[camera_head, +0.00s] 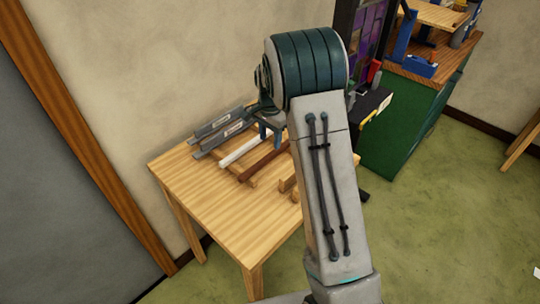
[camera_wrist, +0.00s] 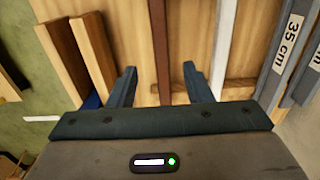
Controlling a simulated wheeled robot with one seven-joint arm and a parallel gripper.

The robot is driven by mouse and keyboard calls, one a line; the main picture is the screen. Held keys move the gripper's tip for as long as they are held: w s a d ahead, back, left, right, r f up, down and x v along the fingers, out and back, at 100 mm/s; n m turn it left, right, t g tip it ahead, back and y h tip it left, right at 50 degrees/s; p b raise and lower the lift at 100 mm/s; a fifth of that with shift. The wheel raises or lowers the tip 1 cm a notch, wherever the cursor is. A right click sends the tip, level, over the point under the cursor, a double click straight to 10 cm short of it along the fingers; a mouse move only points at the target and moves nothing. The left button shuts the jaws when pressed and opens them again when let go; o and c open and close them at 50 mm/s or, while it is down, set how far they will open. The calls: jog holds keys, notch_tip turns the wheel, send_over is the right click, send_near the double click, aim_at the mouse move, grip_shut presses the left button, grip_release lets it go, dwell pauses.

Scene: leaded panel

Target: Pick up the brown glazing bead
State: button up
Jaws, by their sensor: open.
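The brown glazing bead (camera_head: 262,160) is a thin dark brown strip lying on the wooden table, right of a white strip (camera_head: 240,151). In the wrist view the brown bead (camera_wrist: 160,35) runs up the picture between the fingers of my gripper (camera_wrist: 159,70). The fingers are apart, one on each side of it, with nothing gripped. The height of the fingertips above the bead is hard to tell. In the head view my gripper (camera_head: 271,132) hangs over the table, and my arm hides part of the bead's surroundings.
The white strip (camera_wrist: 223,45) lies beside the right finger. Grey bars (camera_wrist: 287,45), one labelled 35 cm, lie farther right. The front of the table (camera_head: 225,210) is bare. A green cabinet (camera_head: 400,125) stands at the right.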

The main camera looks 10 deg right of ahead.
aim_at(270, 154)
jog(key=shift+w+f+p, duration=0.1)
jog(key=shift+f+p, duration=0.9)
jog(key=shift+f, duration=2.45)
grip_shut()
